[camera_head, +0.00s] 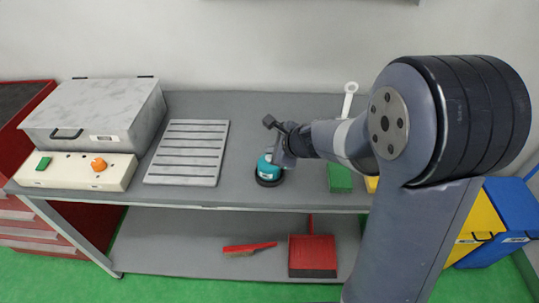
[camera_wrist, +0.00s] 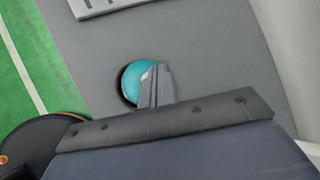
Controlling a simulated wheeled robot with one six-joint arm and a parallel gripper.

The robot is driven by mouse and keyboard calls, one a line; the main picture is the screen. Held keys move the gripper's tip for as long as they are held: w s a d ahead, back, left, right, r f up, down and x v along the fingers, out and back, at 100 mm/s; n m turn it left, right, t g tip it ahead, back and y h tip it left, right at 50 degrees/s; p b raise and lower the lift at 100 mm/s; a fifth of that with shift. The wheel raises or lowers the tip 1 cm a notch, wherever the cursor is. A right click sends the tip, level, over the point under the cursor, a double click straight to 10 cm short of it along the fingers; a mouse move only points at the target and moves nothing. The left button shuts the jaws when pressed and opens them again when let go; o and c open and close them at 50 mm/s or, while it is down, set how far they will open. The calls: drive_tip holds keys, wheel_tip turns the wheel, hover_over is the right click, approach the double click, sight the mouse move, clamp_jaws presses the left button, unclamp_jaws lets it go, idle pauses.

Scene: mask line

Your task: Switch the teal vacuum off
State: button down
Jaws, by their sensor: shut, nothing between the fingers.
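The teal vacuum (camera_head: 266,170) is a small round teal body with a dark base, standing on the grey bench top. My gripper (camera_head: 279,160) is directly over its right side in the head view and partly hides it. In the wrist view the teal vacuum (camera_wrist: 134,84) shows as a teal disc just left of the shut fingers (camera_wrist: 161,73), which overlap its right edge. The fingers are together with nothing between them. Whether they touch the vacuum cannot be told. No switch on it can be made out.
A cream control box (camera_head: 75,172) with a green switch and orange knob is at the bench's left, before a grey lidded box (camera_head: 95,115). A slotted plate (camera_head: 187,152) lies left of the vacuum, a green block (camera_head: 340,178) right. The lower shelf holds a red dustpan (camera_head: 312,255) and brush (camera_head: 249,248).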

drive_tip(key=shift+r, duration=0.1)
wheel_tip(320, 180, up, 6)
drive_tip(key=p, duration=0.5)
idle(0.5)
